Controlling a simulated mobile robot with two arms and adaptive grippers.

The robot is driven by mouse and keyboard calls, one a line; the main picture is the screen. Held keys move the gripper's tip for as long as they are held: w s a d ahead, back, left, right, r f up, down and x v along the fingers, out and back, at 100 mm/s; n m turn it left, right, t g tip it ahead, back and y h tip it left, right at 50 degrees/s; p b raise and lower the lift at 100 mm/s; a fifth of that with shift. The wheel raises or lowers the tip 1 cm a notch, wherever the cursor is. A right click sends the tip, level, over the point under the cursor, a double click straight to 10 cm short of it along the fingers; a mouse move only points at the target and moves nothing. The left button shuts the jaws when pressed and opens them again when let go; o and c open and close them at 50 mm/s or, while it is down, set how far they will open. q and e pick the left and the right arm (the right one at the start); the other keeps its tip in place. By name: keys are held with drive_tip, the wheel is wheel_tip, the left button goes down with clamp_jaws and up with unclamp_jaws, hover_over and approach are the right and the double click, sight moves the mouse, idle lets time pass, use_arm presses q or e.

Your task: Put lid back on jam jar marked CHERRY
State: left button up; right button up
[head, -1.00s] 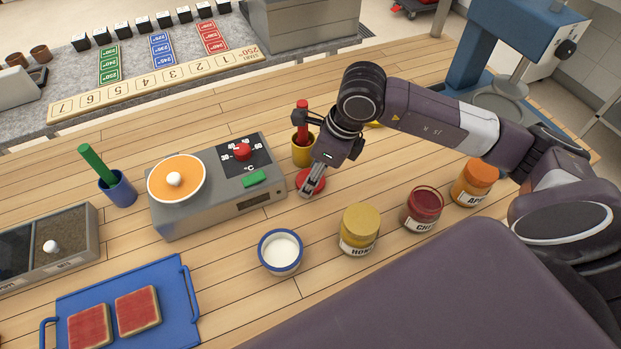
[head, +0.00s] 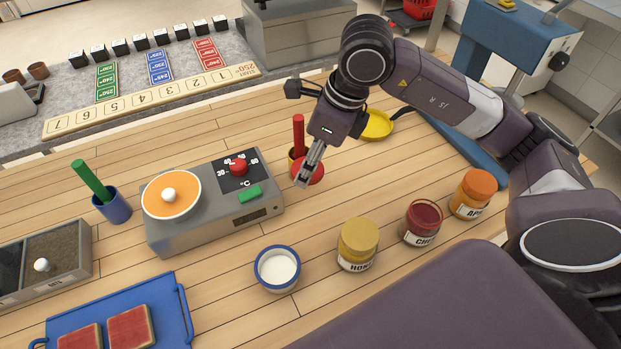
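The jam jar with the label reading "CH" (head: 423,224) stands upright on the wooden table at the right, its dark red jam showing in the open mouth. The red lid (head: 315,172) is at the fingertips of my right gripper (head: 304,180), which comes in from the right. My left gripper is out of view.
An orange-lidded jar (head: 473,194) and a honey jar (head: 358,245) flank the jam jar. Bare wood lies between lid and jars.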

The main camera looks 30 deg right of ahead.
wheel_tip(320, 180, up, 11)
idle(0.3)
drive_tip(key=shift+r, duration=0.1)
drive_tip(key=s+a+f+n+g, duration=0.1)
drive_tip(key=f+n, duration=0.3)
drive_tip(key=n, duration=0.5)
drive_tip(key=s+a+f+n+g+h, duration=0.1)
drive_tip(key=s+f+n+g, duration=0.2)
drive_tip(key=n, duration=0.6)
drive_tip(key=s+a+f+n+g+h, duration=0.1)
drive_tip(key=s+f+n, duration=0.3)
drive_tip(key=n, duration=0.5)
drive_tip(key=shift+a+f+n+g, duration=0.3)
drive_tip(key=shift+f+n+g, duration=0.15)
drive_tip(key=shift+f, duration=0.7)
